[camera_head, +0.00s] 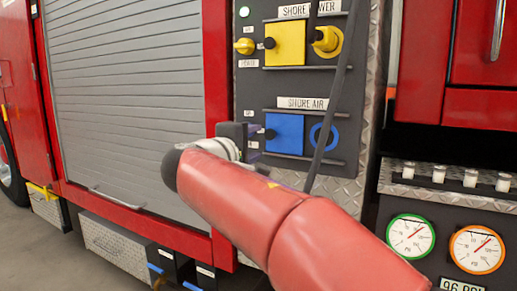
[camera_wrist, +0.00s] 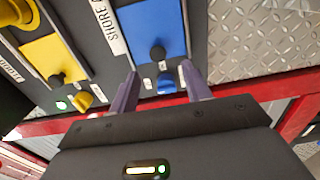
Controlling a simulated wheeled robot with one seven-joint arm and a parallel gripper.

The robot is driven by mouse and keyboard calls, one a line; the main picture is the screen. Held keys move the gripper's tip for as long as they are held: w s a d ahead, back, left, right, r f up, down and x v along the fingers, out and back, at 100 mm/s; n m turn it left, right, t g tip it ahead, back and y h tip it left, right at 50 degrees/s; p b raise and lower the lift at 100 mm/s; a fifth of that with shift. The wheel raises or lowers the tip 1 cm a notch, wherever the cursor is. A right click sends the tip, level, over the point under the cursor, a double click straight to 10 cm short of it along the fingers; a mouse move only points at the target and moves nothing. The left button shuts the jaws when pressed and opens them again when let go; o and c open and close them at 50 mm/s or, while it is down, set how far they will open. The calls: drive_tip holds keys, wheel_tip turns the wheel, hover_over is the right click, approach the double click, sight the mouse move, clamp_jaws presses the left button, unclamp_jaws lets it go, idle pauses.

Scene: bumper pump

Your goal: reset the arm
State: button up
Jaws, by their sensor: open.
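My red arm (camera_head: 265,205) reaches up and left across the head view toward the fire truck's side panel. A blue knob (camera_wrist: 165,83) appears between the fingers. In the head view the blue plate (camera_head: 285,134) is just right of the gripper, which is mostly hidden behind my wrist.
A yellow SHORE POWER plate (camera_head: 285,43) sits above the blue one, with a yellow knob (camera_head: 245,46) and lit green light (camera_head: 244,12) to its left. A dark cable (camera_head: 334,100) hangs in front. Gauges (camera_head: 410,236) are at right; a grey roller shutter (camera_head: 125,95) is at left.

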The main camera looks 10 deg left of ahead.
drive_tip(key=s+d+f+m+g, duration=0.35)
drive_tip(key=s+d+f, duration=0.2)
drive_tip(key=d, duration=0.45)
drive_tip(key=s+d+f+m+g, duration=0.2)
drive_tip(key=s+d+f+g, duration=0.2)
drive_tip(key=d+f, duration=0.5)
drive_tip(key=s+d+f+m+g+y, duration=0.2)
drive_tip(key=s+d+f+m+y, duration=0.1)
drive_tip(key=s+f, duration=0.5)
drive_tip(key=s+d+f+m+g+y, duration=0.1)
drive_tip(key=s+d+f+m+y, duration=0.2)
drive_tip(key=s, duration=0.9)
wheel_tip(320, 180, down, 5)
drive_tip(key=shift+d+r+m+g, duration=0.15)
drive_tip(key=shift+d+m+g, duration=0.15)
drive_tip(key=shift+m, duration=0.95)
